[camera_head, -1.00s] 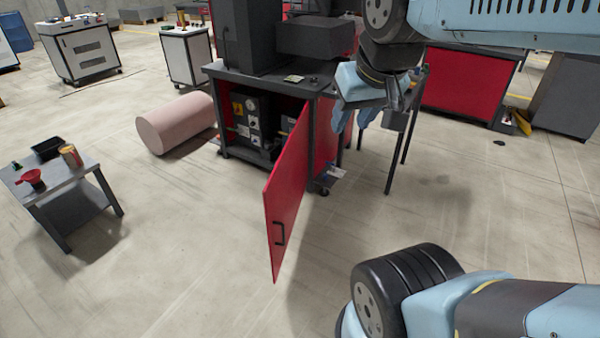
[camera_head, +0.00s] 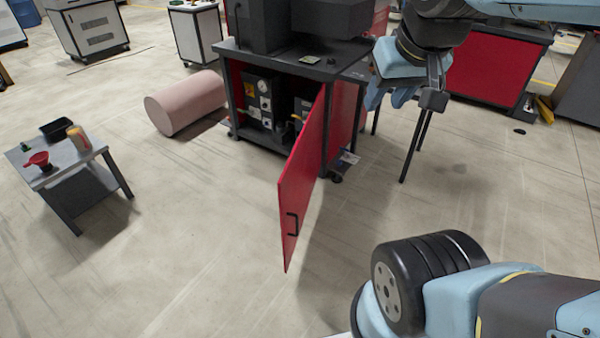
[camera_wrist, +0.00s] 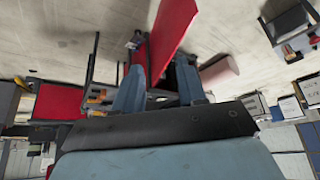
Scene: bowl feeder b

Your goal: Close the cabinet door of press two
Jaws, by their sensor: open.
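The red cabinet door (camera_head: 305,180) of the dark press bench stands wide open in the head view, swung out toward me from the right side of the cabinet front. Its black handle (camera_head: 291,224) is near the free edge. The cabinet opening (camera_head: 268,105) shows gauges and boxes inside. My gripper (camera_head: 392,98) is open and empty, right of the door and apart from it in the picture. In the wrist view the picture is upside down; the blue fingers of my gripper (camera_wrist: 158,85) are spread, with the red door (camera_wrist: 172,35) showing beyond and between them.
A pink cylinder (camera_head: 187,103) lies on the floor left of the press. A small grey table (camera_head: 75,170) with a red funnel (camera_head: 39,160), a can (camera_head: 79,139) and a black tray (camera_head: 55,130) stands at left. The floor before the door is clear.

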